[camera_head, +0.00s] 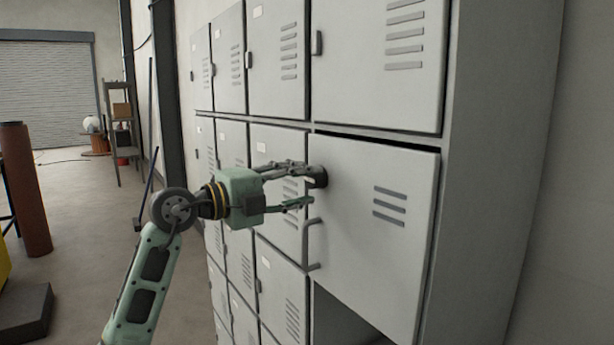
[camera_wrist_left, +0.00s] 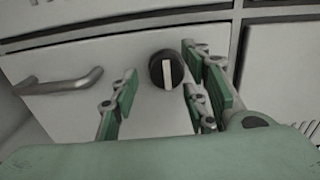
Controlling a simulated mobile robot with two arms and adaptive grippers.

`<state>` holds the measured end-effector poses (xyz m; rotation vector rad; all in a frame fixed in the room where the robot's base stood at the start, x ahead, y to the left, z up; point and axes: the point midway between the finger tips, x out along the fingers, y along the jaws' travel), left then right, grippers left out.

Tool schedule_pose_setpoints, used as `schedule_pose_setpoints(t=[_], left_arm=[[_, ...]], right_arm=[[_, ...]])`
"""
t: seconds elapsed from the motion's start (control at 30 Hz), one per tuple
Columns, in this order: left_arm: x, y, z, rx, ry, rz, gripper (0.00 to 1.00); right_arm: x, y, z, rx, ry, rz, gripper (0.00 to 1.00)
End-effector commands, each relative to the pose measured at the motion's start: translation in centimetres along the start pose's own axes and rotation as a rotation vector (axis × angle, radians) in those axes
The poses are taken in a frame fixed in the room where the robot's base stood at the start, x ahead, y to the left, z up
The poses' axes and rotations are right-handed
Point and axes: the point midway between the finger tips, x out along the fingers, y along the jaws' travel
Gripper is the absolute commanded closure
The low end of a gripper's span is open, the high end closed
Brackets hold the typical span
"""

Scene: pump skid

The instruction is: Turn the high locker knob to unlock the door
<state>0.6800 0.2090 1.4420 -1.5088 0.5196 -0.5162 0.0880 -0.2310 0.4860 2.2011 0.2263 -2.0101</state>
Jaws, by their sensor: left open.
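The locker knob (camera_head: 320,177) is round and black, on the upper left part of a large grey locker door (camera_head: 385,240). In the left wrist view the knob (camera_wrist_left: 166,70) shows a white bar that stands nearly upright in the picture. My left gripper (camera_head: 308,185) is open in front of the door, its upper finger overlapping the knob's edge in the head view. In the wrist view its green-padded fingers (camera_wrist_left: 159,82) lie on either side of the knob, the right one closer. I cannot tell whether they touch it. My right gripper is out of view.
A bar handle (camera_head: 312,245) sits on the same door below the knob; it also shows in the wrist view (camera_wrist_left: 62,84). Other locker doors (camera_head: 378,60) surround it. A dark opening (camera_head: 340,318) lies below the door. Open floor (camera_head: 80,235) is at left, with a reddish-brown post (camera_head: 25,190).

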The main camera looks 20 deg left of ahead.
Motion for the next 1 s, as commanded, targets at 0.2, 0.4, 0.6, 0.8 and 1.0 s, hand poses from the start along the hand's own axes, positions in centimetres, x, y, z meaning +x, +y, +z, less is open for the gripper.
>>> schedule_pose_setpoints(t=[0.2, 0.4, 0.6, 0.8, 1.0], left_arm=[[1.6, -0.1, 0.0, 0.0, 0.0, 0.0, 0.58], [1.7, 0.0, 0.0, 0.002, 0.0, 0.0, 0.58], [1.7, 0.0, 0.0, 0.001, 0.001, 0.0, 0.71], [1.8, 0.2, -0.1, 0.0, 0.002, 0.004, 0.88], [1.8, 0.4, -0.1, 0.001, 0.003, 0.009, 0.97]], right_arm=[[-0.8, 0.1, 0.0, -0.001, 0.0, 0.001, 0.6], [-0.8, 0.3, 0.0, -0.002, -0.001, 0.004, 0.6], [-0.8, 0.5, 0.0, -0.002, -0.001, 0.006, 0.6], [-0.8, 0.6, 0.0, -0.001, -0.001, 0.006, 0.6], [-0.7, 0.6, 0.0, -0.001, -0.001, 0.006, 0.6]])
